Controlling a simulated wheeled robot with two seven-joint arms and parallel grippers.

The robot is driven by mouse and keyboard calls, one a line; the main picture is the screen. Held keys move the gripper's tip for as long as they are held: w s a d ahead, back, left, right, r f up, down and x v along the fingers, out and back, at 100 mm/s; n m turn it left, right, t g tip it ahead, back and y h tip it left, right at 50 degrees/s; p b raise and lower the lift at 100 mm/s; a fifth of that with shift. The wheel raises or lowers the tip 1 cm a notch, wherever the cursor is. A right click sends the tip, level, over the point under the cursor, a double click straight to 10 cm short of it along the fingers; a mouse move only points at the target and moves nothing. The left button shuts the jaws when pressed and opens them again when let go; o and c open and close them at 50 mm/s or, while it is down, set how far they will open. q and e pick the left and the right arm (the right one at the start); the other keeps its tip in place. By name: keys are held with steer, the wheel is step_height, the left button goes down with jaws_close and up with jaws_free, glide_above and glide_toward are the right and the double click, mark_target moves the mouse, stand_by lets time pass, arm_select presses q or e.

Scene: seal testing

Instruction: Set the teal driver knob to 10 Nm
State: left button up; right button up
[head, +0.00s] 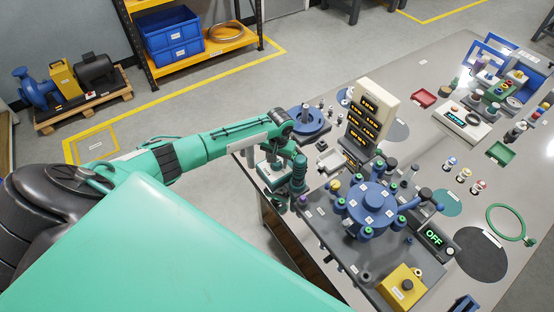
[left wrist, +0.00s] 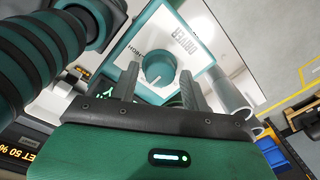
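The teal driver knob (left wrist: 158,66) is a round dial on a white panel (left wrist: 185,55) labelled DRIVER, in the left wrist view. A pale pointer mark shows on its lower left part; the scale numbers are too small to read. My left gripper (left wrist: 158,76) is open, one finger on either side of the knob in the picture. I cannot tell whether the fingers touch it. In the head view the driver box (head: 268,178) sits at the bench's near left edge, partly covered by my left arm, whose fingertips are hard to make out there. My right gripper is not in view.
A ribbed dark green cylinder (left wrist: 42,52) stands close beside the gripper. In the head view a blue round fixture (head: 370,207), a beige display tower (head: 372,112) and a yellow button box (head: 402,288) crowd the bench. A display (head: 434,238) reads OFF.

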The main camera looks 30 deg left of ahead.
mark_target(279, 162)
arm_select(q)
steer(key=shift+o, duration=0.4)
step_height(279, 162, up, 14)
steer(key=b, duration=0.2)
steer(key=shift+d, duration=0.3)
steer(key=shift+f, duration=0.2)
